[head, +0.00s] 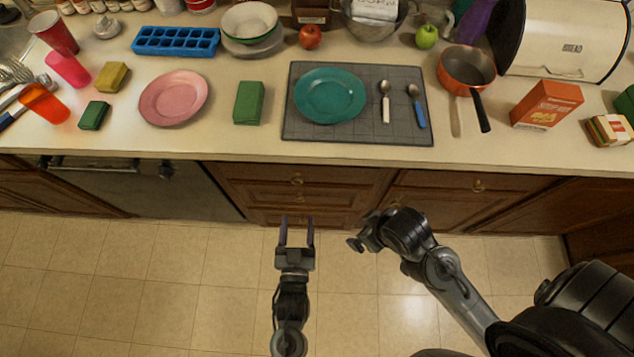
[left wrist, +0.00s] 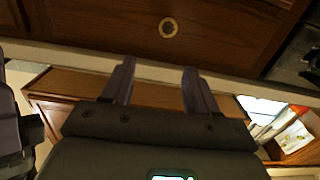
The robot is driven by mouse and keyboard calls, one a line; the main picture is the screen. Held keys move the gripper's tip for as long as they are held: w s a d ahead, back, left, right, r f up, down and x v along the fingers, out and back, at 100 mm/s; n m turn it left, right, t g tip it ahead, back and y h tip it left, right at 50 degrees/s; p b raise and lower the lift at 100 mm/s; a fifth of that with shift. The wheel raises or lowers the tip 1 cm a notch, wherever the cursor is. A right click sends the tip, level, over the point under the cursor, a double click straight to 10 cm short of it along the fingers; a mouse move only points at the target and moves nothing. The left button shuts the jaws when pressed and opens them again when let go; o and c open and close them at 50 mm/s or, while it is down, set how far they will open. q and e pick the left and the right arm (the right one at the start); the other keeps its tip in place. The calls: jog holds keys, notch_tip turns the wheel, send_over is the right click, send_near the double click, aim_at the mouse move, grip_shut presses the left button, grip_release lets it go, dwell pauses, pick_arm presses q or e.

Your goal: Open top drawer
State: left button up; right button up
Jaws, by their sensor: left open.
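A stack of wooden drawers stands under the counter in the middle of the head view. Its top drawer (head: 255,174) is closed flush and has a small ring pull (head: 297,180). My left gripper (head: 297,222) is open and empty, in front of the lower drawers, with its fingers pointing toward the stack. In the left wrist view a wooden front with a ring pull (left wrist: 168,28) lies beyond the open fingers of my left gripper (left wrist: 156,75), apart from them; I cannot tell which drawer it is. My right gripper (head: 357,241) is to the right, seen edge-on, its jaws unclear.
The counter edge (head: 300,155) overhangs the drawers. Above it are a grey mat (head: 340,130) with a teal plate, and an orange pan (head: 466,72). A dark dishwasher front (head: 130,185) is left of the stack, and another drawer (head: 440,181) is right. The tiled floor (head: 180,280) is clear.

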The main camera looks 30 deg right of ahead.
aim_at(297, 182)
pick_arm(q)
jog(key=b+x, duration=0.1)
jog(key=x, duration=0.2)
jog(key=f+b+x, duration=0.1)
jog(key=x, duration=0.3)
jog(key=f+b+x, duration=0.1)
jog(key=x, duration=0.3)
jog(key=shift+w+a+b, duration=0.25)
jog(key=shift+a+b, duration=0.05)
jog(key=shift+a, duration=0.1)
jog(key=shift+w+d, duration=0.35)
jog(key=shift+w, duration=0.25)
pick_arm(e)
jog(key=shift+s+a+x, duration=0.1)
jog(key=shift+a+x, duration=0.05)
jog(key=shift+x, duration=0.7)
jog(key=shift+s+a+x, duration=0.1)
jog(key=shift+s+x, duration=0.05)
jog(key=shift+x, duration=0.7)
jog(key=shift+s+a+x, duration=0.1)
jog(key=shift+a+x, duration=0.05)
jog(key=shift+x, duration=0.7)
jog(key=shift+f, duration=0.1)
pick_arm(q)
grip_shut()
pick_arm(e)
jog(key=shift+a, duration=0.15)
